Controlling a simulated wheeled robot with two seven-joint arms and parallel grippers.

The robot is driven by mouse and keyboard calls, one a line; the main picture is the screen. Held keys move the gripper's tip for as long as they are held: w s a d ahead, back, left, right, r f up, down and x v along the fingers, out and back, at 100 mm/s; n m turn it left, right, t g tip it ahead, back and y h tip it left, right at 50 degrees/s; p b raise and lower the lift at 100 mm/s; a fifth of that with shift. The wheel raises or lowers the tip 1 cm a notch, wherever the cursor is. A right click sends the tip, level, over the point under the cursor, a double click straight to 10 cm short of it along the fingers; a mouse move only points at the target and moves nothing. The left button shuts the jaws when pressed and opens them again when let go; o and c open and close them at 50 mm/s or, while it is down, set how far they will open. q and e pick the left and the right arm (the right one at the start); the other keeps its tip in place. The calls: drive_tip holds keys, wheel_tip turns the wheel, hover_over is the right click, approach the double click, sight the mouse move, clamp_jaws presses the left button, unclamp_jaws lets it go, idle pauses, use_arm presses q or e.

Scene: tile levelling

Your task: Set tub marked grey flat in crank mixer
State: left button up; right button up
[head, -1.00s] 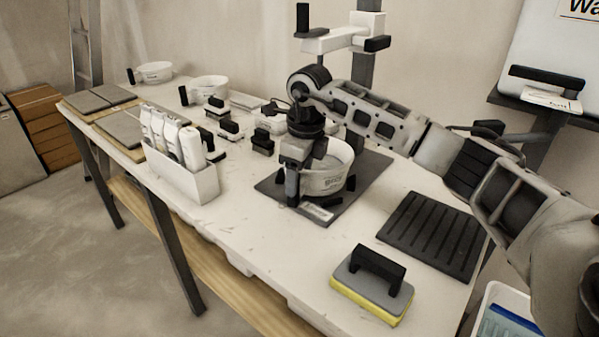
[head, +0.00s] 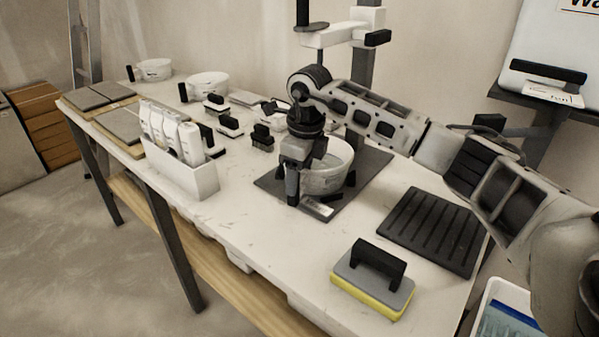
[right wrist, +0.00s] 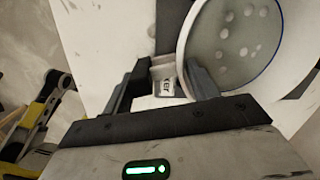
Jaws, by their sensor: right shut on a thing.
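A white tub (head: 322,181) stands on the dark base plate (head: 372,168) of the crank mixer, under the mixer's white head (head: 333,38). Its marking is not readable now; my gripper covers its left side. In the right wrist view the tub (right wrist: 232,45) shows its pale inside with spots and a blue rim line. My right gripper (head: 297,190) is at the tub's left side, shut on the tub, apparently at its handle. In the right wrist view its fingers (right wrist: 162,82) stand either side of a small grey piece. Whether the tub sits fully flat is unclear. My left gripper is out of view.
A label plate (head: 318,208) lies on the base plate's front edge. A white bin of bottles (head: 190,175) stands left. A sponge float (head: 372,280) and a ribbed dark mat (head: 435,230) lie at the right.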

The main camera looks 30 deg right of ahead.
drive_tip(key=o, duration=1.6)
drive_tip(key=shift+f, duration=0.1)
drive_tip(key=shift+s+f, duration=0.1)
drive_tip(key=shift+r, duration=0.25)
drive_tip(key=r, duration=0.5)
drive_tip(key=s+r, duration=0.1)
drive_tip(key=r, duration=0.9)
drive_tip(key=shift+s+d+r+p, duration=0.2)
drive_tip(key=shift+s+r+p, duration=0.1)
drive_tip(key=shift+s+p, duration=0.1)
